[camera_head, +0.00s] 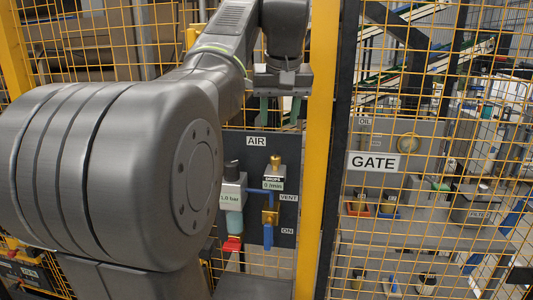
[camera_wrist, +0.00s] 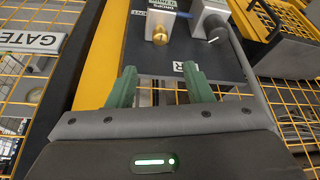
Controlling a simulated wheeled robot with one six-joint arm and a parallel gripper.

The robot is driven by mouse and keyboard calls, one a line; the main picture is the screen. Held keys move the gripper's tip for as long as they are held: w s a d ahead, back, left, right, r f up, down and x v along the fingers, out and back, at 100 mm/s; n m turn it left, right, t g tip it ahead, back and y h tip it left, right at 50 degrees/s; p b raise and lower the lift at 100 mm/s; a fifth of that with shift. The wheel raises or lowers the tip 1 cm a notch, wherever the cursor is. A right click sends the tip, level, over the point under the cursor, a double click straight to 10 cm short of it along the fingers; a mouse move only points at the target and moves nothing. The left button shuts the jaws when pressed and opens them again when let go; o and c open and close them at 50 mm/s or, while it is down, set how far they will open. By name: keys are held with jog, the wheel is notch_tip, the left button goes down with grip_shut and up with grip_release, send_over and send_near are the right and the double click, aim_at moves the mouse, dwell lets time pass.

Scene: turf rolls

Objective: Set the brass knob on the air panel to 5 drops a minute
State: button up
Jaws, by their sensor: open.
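The dark air panel (camera_head: 256,168) stands behind the yellow mesh fence post's left side, with an AIR sign at its top. The brass knob (camera_head: 276,160) sits on top of a small drops display (camera_head: 273,184), which reads 0 /min. In the wrist view the brass knob (camera_wrist: 159,37) shows beyond the fingertips, with the display partly cut off at the top edge. My gripper (camera_head: 280,118) is above the panel and the knob, its green fingers apart and empty. In the wrist view my gripper (camera_wrist: 160,88) is open, and the knob is not between its fingers.
A pressure unit reading about 1.0 bar (camera_head: 230,198) stands left of the display. Below are a brass valve with a blue handle (camera_head: 268,235) and a red part (camera_head: 232,243). A yellow post (camera_head: 318,150) and the GATE sign (camera_head: 374,162) stand to the right.

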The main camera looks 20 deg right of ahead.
aim_at(275, 156)
jog(key=x, duration=1.3)
jog(key=c, duration=1)
